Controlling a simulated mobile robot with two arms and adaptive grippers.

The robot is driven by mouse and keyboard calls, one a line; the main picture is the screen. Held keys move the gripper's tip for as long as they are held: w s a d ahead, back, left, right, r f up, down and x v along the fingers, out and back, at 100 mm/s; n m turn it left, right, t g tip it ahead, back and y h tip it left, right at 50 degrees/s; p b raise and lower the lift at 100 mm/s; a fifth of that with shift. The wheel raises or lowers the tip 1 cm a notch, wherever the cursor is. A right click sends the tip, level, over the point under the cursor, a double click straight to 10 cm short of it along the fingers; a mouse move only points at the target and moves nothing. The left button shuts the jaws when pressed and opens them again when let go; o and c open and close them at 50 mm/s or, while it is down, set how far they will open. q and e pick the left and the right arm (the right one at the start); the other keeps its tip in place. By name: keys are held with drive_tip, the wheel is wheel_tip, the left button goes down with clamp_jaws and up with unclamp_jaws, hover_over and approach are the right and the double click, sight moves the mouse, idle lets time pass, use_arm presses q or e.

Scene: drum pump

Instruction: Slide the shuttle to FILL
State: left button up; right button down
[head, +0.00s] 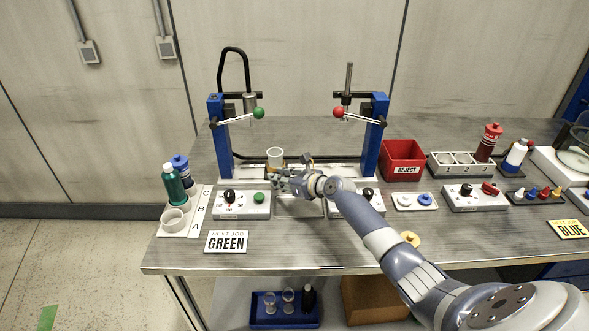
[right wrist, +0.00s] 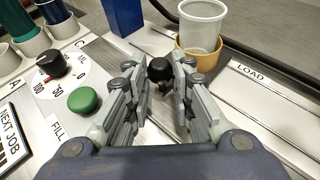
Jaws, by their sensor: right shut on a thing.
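The shuttle shows as a tan ring holder (right wrist: 200,56) with a clear empty-looking cup (right wrist: 203,25) upright in it and a black knob (right wrist: 159,69) in front. In the head view the cup (head: 275,155) stands on the white rail between the two blue posts, nearer the left one. My right gripper (head: 284,181) reaches in from the lower right. In the right wrist view its fingers (right wrist: 160,88) are shut on the black knob. The FILL label (right wrist: 57,128) is left of the fingers; the LOAD label (right wrist: 251,71) is to the right. My left gripper is not in view.
The left post has a green-ball lever (head: 258,112), the right post a red-ball lever (head: 338,112). A dial panel with a green button (head: 259,197) stands front left. A red REJECT bin (head: 403,156) is right of the right post. A NEXT JOB GREEN sign (head: 227,242) stands in front.

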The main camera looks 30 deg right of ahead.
drive_tip(key=w+a+p, duration=0.1)
drive_tip(key=a, duration=0.1)
drive_tip(key=w+a, duration=0.1)
drive_tip(key=a, duration=0.1)
drive_tip(key=w+a+p, duration=0.1)
drive_tip(key=a, duration=0.1)
drive_tip(key=shift+w+r+p, duration=0.2)
drive_tip(key=shift+w+p, duration=0.1)
drive_tip(key=shift+w, duration=0.05)
drive_tip(key=c, duration=1.5)
unclamp_jaws()
drive_tip(key=shift+o, duration=0.8)
drive_tip(key=shift+w+a+f, duration=0.15)
drive_tip(key=shift+s, duration=0.2)
drive_tip(key=shift+s+d, duration=0.15)
drive_tip(key=shift+d, duration=0.05)
drive_tip(key=v, duration=1.1)
drive_tip(key=shift+r, duration=0.2)
